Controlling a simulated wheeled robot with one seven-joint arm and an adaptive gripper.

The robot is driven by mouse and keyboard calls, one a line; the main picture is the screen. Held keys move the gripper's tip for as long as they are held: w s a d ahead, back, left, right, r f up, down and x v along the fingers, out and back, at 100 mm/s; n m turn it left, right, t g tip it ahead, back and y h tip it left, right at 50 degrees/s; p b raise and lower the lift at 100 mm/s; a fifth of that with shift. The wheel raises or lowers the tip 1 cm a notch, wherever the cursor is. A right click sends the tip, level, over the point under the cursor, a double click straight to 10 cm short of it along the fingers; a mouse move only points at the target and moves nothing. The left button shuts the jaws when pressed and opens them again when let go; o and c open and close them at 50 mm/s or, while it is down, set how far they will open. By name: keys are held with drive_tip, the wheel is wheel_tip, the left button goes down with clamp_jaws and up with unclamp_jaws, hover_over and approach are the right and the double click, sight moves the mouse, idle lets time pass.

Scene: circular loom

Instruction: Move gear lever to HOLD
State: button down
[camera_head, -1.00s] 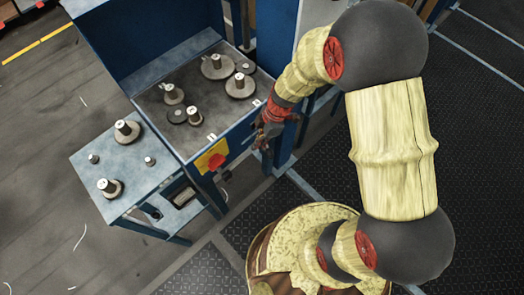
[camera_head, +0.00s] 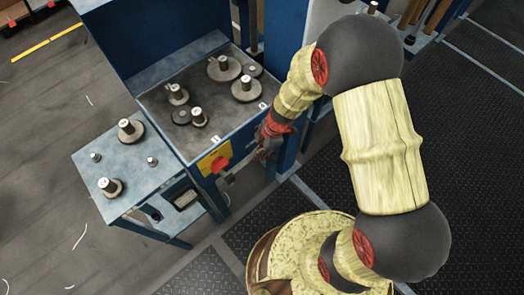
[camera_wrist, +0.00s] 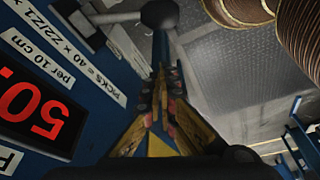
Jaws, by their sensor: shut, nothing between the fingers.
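In the wrist view a dark round knob (camera_wrist: 160,14) on a dark stem (camera_wrist: 160,45), which looks like the gear lever, stands straight beyond my fingertips. My gripper (camera_wrist: 162,70) is shut and empty, its fingers pointing at the stem. I cannot tell whether the tips touch it. In the head view my gripper (camera_head: 262,150) is at the front of the blue machine (camera_head: 240,150), right of the red switch (camera_head: 220,163) on its yellow plate. The lever cannot be made out clearly there. No HOLD marking is readable.
In the wrist view a blue panel with white labels (camera_wrist: 65,62) and a red number display (camera_wrist: 35,115) lies close on the left. Brown round spools (camera_wrist: 300,35) are at upper right. In the head view, gears (camera_head: 198,117) sit in the machine tray and on a side table (camera_head: 125,165).

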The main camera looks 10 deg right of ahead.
drive_tip(key=d+f, duration=0.1)
drive_tip(key=d+f+b, duration=0.1)
drive_tip(key=shift+w+d+f, duration=0.2)
drive_tip(key=shift+d+f, duration=0.15)
drive_tip(key=shift+f, duration=0.05)
drive_tip(key=shift+d, duration=0.1)
idle(0.4)
